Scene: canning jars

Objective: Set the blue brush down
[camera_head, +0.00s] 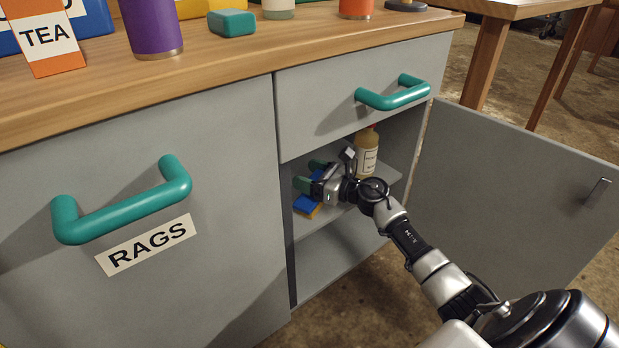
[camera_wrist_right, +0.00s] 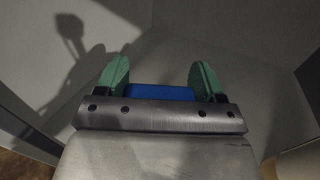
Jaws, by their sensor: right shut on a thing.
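The blue brush (camera_head: 305,205) is in the open cupboard, at the left end of the shelf, with a yellow-orange lower part showing. My right gripper (camera_head: 309,177) reaches into the cupboard and is shut on the brush. In the right wrist view the blue top of the brush (camera_wrist_right: 162,92) lies between the two green fingers (camera_wrist_right: 160,80). My gripper hides part of the brush, and I cannot tell whether it touches the shelf. My left gripper is not in view.
A bottle with a pale label (camera_head: 367,152) stands on the shelf (camera_head: 335,216), behind my right gripper. The cupboard door (camera_head: 500,190) is open to the right. A drawer with a green handle (camera_head: 393,96) is above the opening. The closed RAGS front (camera_head: 150,245) is at left.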

